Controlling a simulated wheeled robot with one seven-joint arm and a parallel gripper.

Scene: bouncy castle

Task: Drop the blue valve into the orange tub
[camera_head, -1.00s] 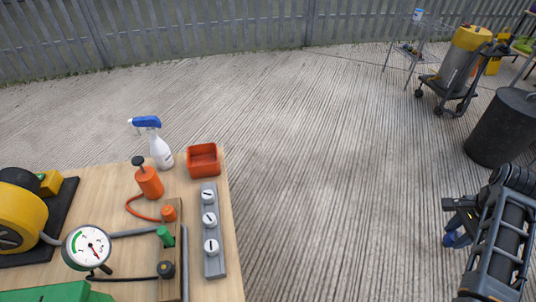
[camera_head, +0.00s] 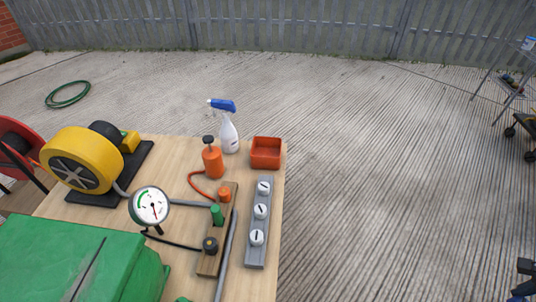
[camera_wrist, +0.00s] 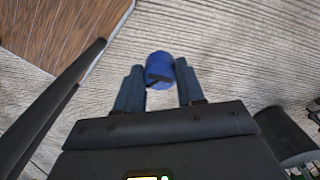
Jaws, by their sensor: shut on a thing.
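The orange tub (camera_head: 266,153) stands on the far right corner of the wooden table and looks empty. My gripper (camera_wrist: 160,88) shows in the wrist view, with its two dark fingers shut on the blue valve (camera_wrist: 159,66). The valve is held above the concrete floor, clear of the table. In the head view only a bit of my gripper (camera_head: 524,282) shows at the lower right edge, well to the right of the table and the tub.
On the table (camera_head: 277,205), a spray bottle (camera_head: 229,134) and an orange pump (camera_head: 212,162) stand left of the tub. A grey strip with white knobs (camera_head: 258,222) lies in front of it. A gauge (camera_head: 150,206) and yellow blower (camera_head: 82,160) are further left. Floor right of the table is clear.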

